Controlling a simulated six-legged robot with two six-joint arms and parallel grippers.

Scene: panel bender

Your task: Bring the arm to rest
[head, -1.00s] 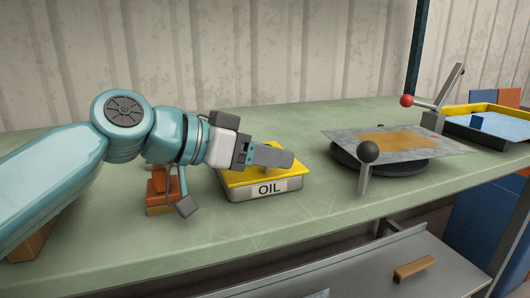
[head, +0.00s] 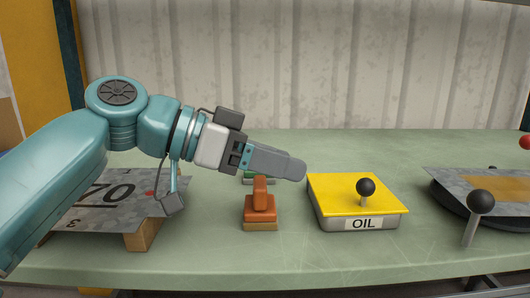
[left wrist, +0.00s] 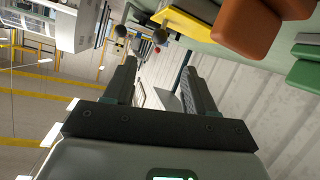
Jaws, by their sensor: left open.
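My left gripper (head: 300,168) hangs above the green bench, its fingers pointing right, and it is empty. In the left wrist view its two dark fingers stand apart (left wrist: 159,68). In the head view it is up and left of the yellow-topped OIL box (head: 325,190), clear of it. An orange block-like tool (head: 259,210) stands on the bench below the fingers, not held. In the left wrist view, orange (left wrist: 247,28) and green shapes show at the upper right. My right gripper is not in view.
A marked metal sheet (head: 85,215) rests on a wooden block (head: 141,236) beneath my left arm. At right, a stained sheet (head: 450,188) lies on a dark round plate, with a black-knobbed lever (head: 481,202) in front.

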